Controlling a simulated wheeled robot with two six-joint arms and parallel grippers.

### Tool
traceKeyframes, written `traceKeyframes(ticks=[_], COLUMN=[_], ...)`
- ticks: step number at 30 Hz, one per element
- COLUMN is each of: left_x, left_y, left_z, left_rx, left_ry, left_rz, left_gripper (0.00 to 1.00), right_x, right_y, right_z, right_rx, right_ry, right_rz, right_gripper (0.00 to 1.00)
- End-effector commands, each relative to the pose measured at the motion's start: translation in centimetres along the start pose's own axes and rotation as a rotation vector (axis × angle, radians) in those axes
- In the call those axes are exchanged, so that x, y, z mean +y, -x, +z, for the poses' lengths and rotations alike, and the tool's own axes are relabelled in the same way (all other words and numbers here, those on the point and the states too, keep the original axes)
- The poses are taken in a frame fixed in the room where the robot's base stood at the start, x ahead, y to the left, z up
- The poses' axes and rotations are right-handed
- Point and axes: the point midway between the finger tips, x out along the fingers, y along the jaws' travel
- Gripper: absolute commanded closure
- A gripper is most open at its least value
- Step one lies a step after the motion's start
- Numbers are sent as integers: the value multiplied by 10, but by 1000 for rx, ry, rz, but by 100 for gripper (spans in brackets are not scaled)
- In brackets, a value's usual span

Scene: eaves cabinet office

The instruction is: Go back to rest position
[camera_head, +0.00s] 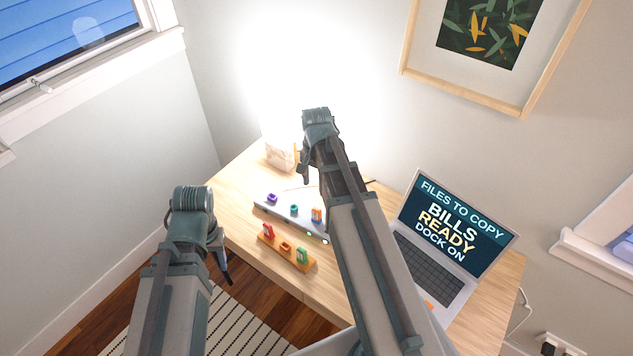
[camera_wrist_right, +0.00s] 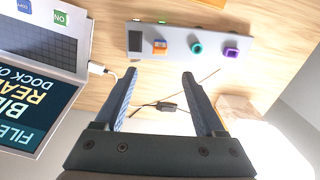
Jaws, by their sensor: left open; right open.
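My left gripper (camera_head: 224,265) hangs in the air at the near left edge of the desk (camera_head: 232,200), open and empty. My right gripper (camera_head: 305,174) is over the back of the desk. The right wrist view shows its jaws (camera_wrist_right: 158,76) spread with nothing held between them; a dark cable with a small connector lies beyond them. A grey dock (camera_head: 301,224) lies on the desk, bearing a purple piece (camera_head: 271,198), a teal ring (camera_head: 294,209) and an orange piece (camera_head: 316,214).
An open laptop (camera_head: 455,224) at right reads "FILES TO COPY BILLS READY DOCK ON". A pale box (camera_head: 280,155) stands at the back. A window and walls surround the desk.

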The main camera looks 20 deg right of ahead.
Motion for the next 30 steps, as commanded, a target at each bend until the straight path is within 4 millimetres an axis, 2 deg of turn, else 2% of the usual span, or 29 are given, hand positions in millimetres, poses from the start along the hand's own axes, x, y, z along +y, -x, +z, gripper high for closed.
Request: traceKeyframes(ticks=[14,17,20,27,30], left_x=[0,0,0,0,0], left_y=[0,0,0,0,0], left_z=[0,0,0,0,0], left_rx=[0,0,0,0,0], left_ry=[0,0,0,0,0], left_rz=[0,0,0,0,0], left_gripper=[50,50,50,50,50], right_x=[0,-2,-10,-24,-22], right_y=[0,0,0,0,1], right_z=[0,7,37,154,193], right_rx=[0,0,2,8,10], right_ry=[0,29,158,739,955], right_rz=[0,2,13,64,85], right_gripper=[28,28,28,28,28])
